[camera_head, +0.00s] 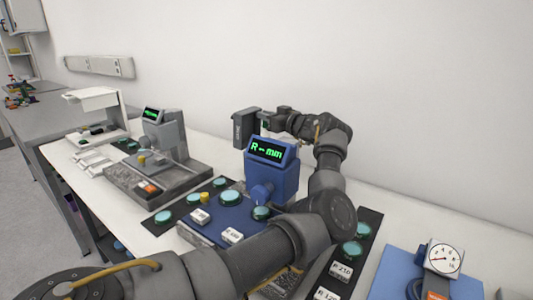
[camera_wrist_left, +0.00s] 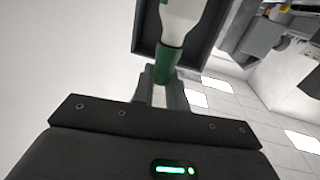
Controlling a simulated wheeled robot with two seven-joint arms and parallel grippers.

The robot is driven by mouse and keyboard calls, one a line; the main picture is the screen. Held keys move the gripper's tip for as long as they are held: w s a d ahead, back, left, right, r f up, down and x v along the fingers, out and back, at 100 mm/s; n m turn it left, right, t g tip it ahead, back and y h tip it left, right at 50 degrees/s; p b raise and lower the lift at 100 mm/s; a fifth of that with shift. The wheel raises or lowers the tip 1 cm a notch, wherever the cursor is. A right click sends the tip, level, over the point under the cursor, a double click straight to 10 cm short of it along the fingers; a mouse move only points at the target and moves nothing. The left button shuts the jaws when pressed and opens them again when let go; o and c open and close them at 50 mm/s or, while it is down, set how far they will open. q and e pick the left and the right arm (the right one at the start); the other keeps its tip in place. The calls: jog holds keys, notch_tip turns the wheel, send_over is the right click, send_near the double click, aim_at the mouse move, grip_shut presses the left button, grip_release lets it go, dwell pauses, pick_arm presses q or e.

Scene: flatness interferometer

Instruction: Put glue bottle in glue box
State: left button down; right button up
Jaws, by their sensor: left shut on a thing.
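My left gripper (camera_head: 268,119) is at the upper middle of the head view, beside the dark grey glue box (camera_head: 243,128) near the white wall. In the left wrist view, its fingers (camera_wrist_left: 162,88) are shut on the green part of the glue bottle (camera_wrist_left: 168,62), which has a whitish body beyond. The dark walls of the glue box (camera_wrist_left: 198,45) show on both sides of the bottle. I cannot tell whether the bottle is inside the box or in front of it. My right gripper is not in view.
A blue instrument with a green "R-mm" display (camera_head: 268,152) stands just below the gripper. Several teal discs lie along the bench, one at the middle (camera_head: 231,197). A dial gauge (camera_head: 443,258) stands at the right. A grey instrument (camera_head: 165,140) stands left.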

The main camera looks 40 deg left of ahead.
aim_at(269, 136)
pick_arm(q)
notch_tip(269, 136, down, 3)
jog(key=shift+w+f, duration=0.1)
jog(key=shift+f, duration=0.1)
jog(key=shift+f+p, duration=0.3)
jog(key=shift+f, duration=1.6)
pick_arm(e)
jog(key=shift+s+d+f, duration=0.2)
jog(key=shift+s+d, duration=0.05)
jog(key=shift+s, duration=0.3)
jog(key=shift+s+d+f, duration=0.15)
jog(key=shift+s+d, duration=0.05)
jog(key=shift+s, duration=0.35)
pick_arm(q)
jog(key=shift+f, duration=0.6)
jog(key=c, duration=1.5)
grip_release()
jog(key=shift+c, duration=0.2)
jog(key=shift+o, duration=0.7)
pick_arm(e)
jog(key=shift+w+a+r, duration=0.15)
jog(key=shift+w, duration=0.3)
pick_arm(q)
jog(key=shift+r, duration=0.1)
